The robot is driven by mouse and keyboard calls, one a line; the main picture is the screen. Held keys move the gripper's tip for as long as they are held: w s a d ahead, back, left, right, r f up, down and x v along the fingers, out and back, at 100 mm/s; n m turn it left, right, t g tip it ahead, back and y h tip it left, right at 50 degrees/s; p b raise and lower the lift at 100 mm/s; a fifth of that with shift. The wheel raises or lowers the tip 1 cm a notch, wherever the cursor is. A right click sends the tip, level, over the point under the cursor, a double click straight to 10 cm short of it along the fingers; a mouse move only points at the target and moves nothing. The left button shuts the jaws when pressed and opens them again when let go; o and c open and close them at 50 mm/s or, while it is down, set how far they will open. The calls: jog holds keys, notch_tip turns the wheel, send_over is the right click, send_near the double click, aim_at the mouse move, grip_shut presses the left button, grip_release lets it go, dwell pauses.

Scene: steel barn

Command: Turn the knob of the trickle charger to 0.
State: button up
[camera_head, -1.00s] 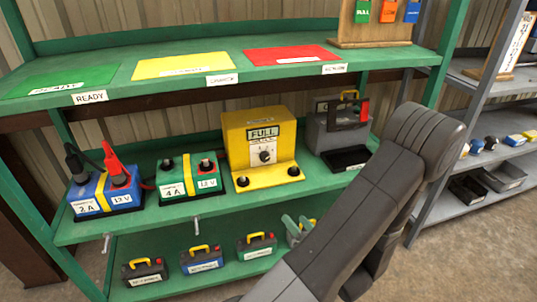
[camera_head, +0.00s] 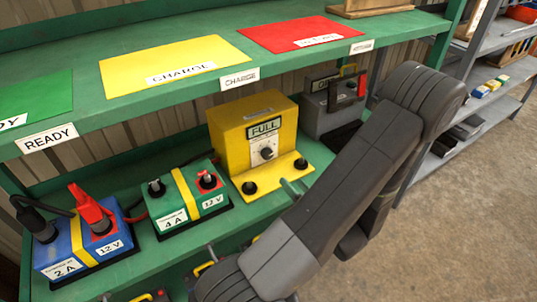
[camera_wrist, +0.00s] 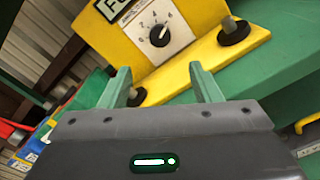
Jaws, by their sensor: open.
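A yellow charger box (camera_head: 228,138) with a "FULL" sign stands on the middle green shelf. Its round dark knob (camera_head: 266,153) sits on a white dial plate below the sign. In the head view my arm hides most of the gripper; one green fingertip shows by the front right of the base.
A green 4 A, 12 V battery (camera_head: 188,197) and a blue 2 A, 12 V one (camera_head: 82,242) with red and black clamps stand left of the box. A grey unit (camera_head: 330,112) stands right behind. The upper shelf (camera_head: 190,88) overhangs the back.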

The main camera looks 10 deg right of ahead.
aim_at(269, 156)
jog(key=x, duration=1.3)
jog(key=shift+w+p, duration=0.3)
jog(key=shift+p, duration=0.05)
jog(key=c, duration=1)
